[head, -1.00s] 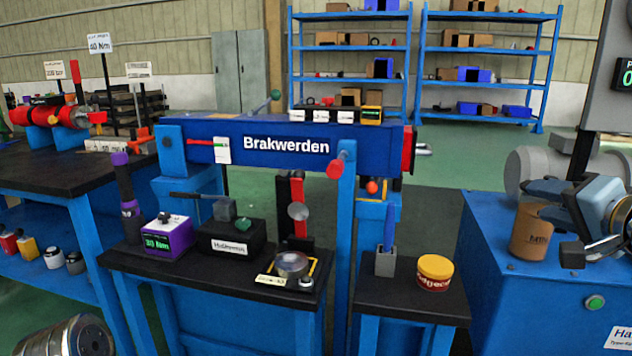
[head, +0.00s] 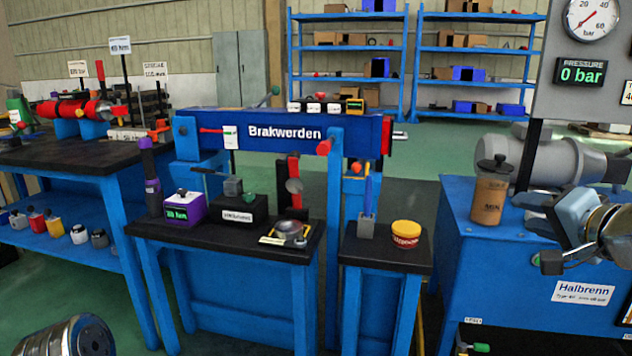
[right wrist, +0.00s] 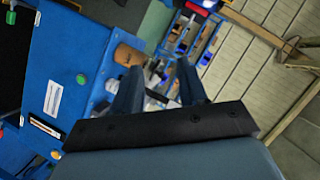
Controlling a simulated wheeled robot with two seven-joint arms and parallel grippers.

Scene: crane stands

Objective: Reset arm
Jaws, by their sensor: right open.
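My right gripper (head: 543,230) is at the right of the head view, in front of the blue Halbrenn cabinet (head: 480,285). Its blue-grey fingers are apart, with nothing seen between them. The fingers also show apart in the right wrist view (right wrist: 158,85). A brown canister with a dark lid (head: 489,200) stands upright on the cabinet, left of the gripper and apart from it in the head view. A metal cylinder at the lower left looks like part of my left arm; the left gripper itself does not show.
The Brakwerden stand (head: 284,134) is in the middle, with a purple meter (head: 180,206) and a yellow-red tub (head: 406,234) on its black tops. A panel with a gauge (head: 591,18) rises at the right. Green floor (head: 420,170) is clear behind.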

